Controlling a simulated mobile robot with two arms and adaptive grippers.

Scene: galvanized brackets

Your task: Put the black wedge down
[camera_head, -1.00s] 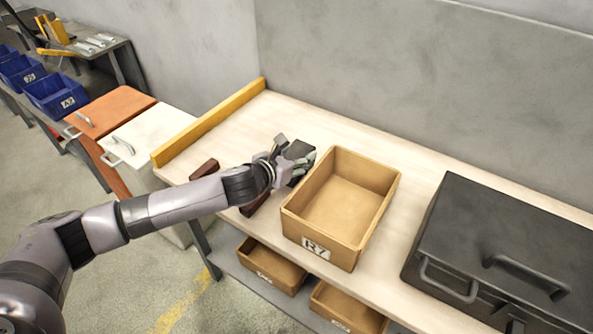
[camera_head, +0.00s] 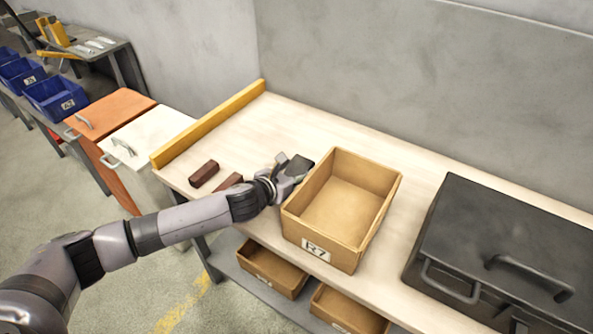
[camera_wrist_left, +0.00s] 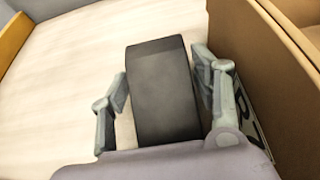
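The black wedge (camera_head: 299,167) is a dark block just left of the tan bin marked R7, above or on the pale worktop; the head view does not show clearly which. In the left wrist view the wedge (camera_wrist_left: 162,92) lies lengthwise between the two fingers. My left gripper (camera_head: 285,170) is around it. In the wrist view its fingers (camera_wrist_left: 160,85) stand on either side of the wedge and look slightly apart from it. The near end of the wedge is hidden by the gripper body. My right gripper is not in view.
The tan bin (camera_head: 292,222) stands empty, close to the right of the gripper. Two brown blocks, one farther left (camera_head: 204,174) and one partly behind my arm (camera_head: 229,182), lie on the worktop (camera_head: 300,117). A black case (camera_head: 500,235) is at right. The back of the worktop is clear.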

